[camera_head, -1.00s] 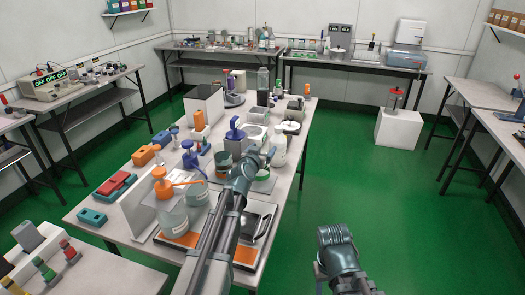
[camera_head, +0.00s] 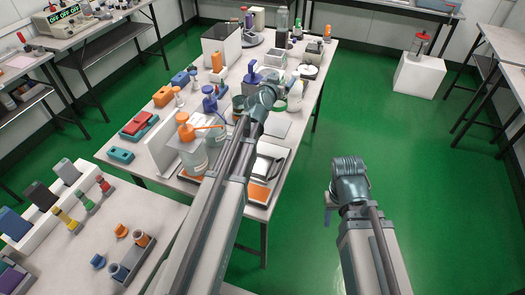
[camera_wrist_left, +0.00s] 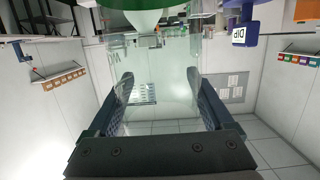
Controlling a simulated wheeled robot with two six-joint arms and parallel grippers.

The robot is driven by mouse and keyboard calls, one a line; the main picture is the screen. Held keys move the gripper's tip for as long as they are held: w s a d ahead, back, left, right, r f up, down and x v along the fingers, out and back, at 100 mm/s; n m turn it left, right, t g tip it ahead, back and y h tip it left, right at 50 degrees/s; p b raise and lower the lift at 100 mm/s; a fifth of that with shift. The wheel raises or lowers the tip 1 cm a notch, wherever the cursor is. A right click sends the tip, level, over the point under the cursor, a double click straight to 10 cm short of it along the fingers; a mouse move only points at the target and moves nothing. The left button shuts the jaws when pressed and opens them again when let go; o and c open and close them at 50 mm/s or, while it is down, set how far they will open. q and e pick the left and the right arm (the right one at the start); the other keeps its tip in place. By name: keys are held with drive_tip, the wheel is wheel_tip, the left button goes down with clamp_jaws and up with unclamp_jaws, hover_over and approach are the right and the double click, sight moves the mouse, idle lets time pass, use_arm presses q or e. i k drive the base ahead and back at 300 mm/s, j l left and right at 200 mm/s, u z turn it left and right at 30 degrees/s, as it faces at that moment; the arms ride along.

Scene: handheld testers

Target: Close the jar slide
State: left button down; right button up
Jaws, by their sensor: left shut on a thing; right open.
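In the left wrist view my left gripper (camera_wrist_left: 155,100) is shut on a clear glass jar (camera_wrist_left: 160,75), with one finger on each side of it. A green part (camera_wrist_left: 140,4) shows at the top edge of that view, partly cut off. I cannot tell how the slide stands. My right gripper (camera_head: 348,172) is over the floor right of the bench, away from everything.
The bench (camera_head: 282,128) is crowded. A blue pump bottle (camera_head: 209,102), an orange pump bottle (camera_head: 186,132) and a tray with an orange pad (camera_head: 258,192) stand near my left arm.

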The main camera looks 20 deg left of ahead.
sight(258, 166)
drive_tip(key=k+l+z, duration=0.1)
drive_tip(key=k+z, duration=0.15)
drive_tip(key=k, duration=0.2)
drive_tip(key=k+l+z, duration=0.25)
drive_tip(key=k, duration=0.2)
drive_tip(key=i+j, duration=0.1)
drive_tip(key=j, duration=0.1)
